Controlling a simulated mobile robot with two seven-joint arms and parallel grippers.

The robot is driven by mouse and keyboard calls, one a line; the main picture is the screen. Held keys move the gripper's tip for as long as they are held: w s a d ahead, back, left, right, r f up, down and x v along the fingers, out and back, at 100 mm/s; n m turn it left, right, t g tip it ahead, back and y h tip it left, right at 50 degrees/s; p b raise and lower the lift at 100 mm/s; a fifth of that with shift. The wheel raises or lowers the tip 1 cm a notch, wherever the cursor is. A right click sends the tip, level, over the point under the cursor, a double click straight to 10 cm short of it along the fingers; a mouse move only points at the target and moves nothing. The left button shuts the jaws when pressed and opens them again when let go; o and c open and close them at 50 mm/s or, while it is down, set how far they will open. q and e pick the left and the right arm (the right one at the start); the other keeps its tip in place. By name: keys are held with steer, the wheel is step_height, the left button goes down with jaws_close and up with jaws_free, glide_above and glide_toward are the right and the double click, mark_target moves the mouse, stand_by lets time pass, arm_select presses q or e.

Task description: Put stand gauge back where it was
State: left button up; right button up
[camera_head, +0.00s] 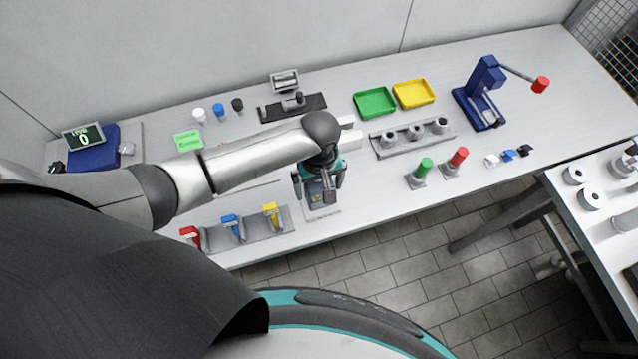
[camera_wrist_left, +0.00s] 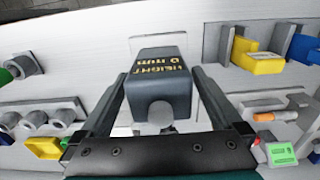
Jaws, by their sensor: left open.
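The stand gauge (camera_wrist_left: 162,88) is a dark grey block with yellow "HEIGHT 0 mm" lettering, seen in the left wrist view. My left gripper (camera_wrist_left: 158,84) is open, with one finger on each side of the gauge and a small gap showing on the right. In the head view my left gripper (camera_head: 319,187) points down over a pale plate (camera_head: 322,213) near the table's front edge. The gripper partly hides the gauge there. My right gripper does not show.
A grey rack (camera_head: 262,232) with red, blue and yellow-handled tools stands left of the gripper. A grey block with cylinders (camera_head: 390,150), a green tray (camera_head: 375,102) and a yellow tray (camera_head: 414,93) lie to the right. A blue press (camera_head: 480,100) stands farther right.

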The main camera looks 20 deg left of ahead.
arm_select(q)
step_height(320, 180, up, 12)
steer(key=shift+r+p, duration=0.2)
steer(key=shift+p, duration=0.85)
